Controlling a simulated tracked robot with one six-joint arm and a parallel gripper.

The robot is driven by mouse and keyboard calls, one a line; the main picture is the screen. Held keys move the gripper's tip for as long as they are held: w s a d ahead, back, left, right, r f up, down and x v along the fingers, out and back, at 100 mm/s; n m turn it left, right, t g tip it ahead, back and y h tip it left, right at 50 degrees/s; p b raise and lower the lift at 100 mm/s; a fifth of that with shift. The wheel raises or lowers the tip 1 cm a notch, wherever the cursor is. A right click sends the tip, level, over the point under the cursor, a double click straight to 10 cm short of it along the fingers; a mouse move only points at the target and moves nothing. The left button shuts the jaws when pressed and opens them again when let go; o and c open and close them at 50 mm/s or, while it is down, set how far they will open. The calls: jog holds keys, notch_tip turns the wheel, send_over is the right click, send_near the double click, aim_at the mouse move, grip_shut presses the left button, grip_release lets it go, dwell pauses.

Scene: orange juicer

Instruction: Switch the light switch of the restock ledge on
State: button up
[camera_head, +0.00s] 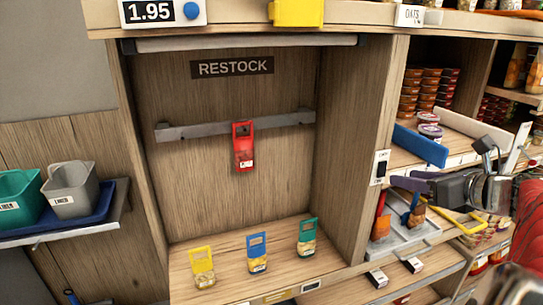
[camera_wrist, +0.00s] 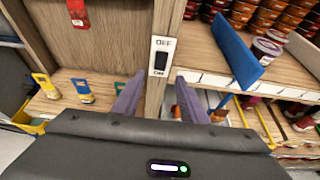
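The light switch (camera_head: 381,167) is a white plate with a dark rocker on the front edge of the wooden post right of the RESTOCK bay. It also shows in the wrist view (camera_wrist: 161,59), with one label above the rocker and one below; the upper one seems to read OFF. I cannot tell which way the rocker is tipped. My gripper (camera_head: 407,182) is just right of and slightly below the switch in the head view. In the wrist view my gripper (camera_wrist: 160,98) is open and empty, its purplish fingers either side of the post, below the switch in the picture.
The restock ledge (camera_head: 225,285) holds yellow, blue and green packs; a red pack (camera_head: 243,147) hangs on the rail. A blue divider (camera_head: 420,146) juts out right of the switch. Bins (camera_head: 72,190) stand on a left shelf. Jars fill the right shelves.

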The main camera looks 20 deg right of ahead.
aim_at(382, 175)
jog(key=shift+x, duration=3.35)
grip_shut()
jog(key=shift+f, duration=0.2)
jog(key=shift+f+t, duration=0.1)
jog(key=shift+t, duration=0.3)
jog(key=shift+f+t, duration=0.25)
jog(key=shift+t, duration=0.75)
